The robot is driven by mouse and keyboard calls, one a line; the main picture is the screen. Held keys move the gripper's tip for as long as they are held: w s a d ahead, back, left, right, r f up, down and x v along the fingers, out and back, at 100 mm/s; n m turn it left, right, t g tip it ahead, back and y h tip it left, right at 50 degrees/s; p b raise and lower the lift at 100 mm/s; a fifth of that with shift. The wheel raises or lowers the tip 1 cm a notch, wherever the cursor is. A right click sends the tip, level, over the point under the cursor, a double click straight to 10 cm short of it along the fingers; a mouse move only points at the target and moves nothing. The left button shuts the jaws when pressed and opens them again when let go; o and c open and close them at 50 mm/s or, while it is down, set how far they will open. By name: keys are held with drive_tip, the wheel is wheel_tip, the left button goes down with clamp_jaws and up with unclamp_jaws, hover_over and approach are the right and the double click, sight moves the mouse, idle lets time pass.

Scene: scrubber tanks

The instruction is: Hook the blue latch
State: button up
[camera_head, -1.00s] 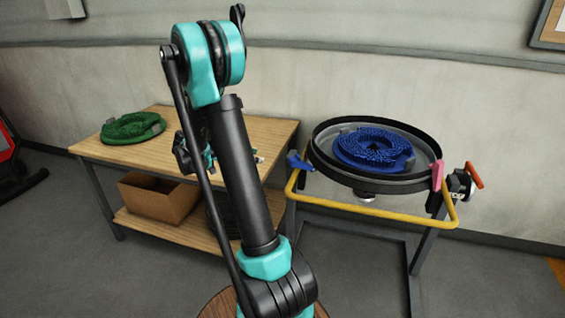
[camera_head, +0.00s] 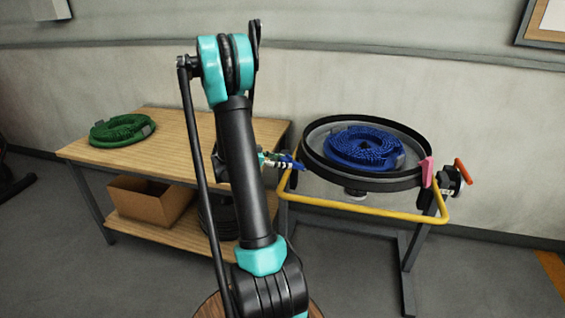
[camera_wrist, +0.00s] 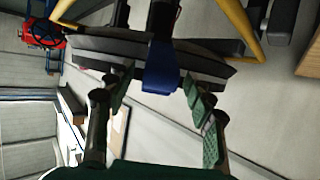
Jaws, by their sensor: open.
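The blue latch (camera_head: 290,163) is on the left side of the round black-rimmed tank (camera_head: 404,184). In the wrist view the latch (camera_wrist: 161,72) hangs as a blue tab in front of the rim. My gripper (camera_wrist: 157,88) is open, with one green-padded finger on either side of the latch. The tips are near it, and I see no clear contact. In the head view my arm hides most of the gripper, and only a small part shows just left of the latch. A pink latch (camera_head: 427,172) is on the tank's right side.
A blue ring-shaped pad (camera_head: 364,148) lies in the tank. A yellow bar (camera_head: 365,212) runs around the tank's front. A wooden table (camera_head: 180,153) on the left carries a green pad (camera_head: 122,130), with a cardboard box (camera_head: 148,199) below. An orange-handled valve (camera_head: 462,171) is at right.

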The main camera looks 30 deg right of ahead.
drive_tip(key=shift+d+f, duration=0.1)
drive_tip(key=shift+d, duration=0.15)
clamp_jaws()
idle(0.3)
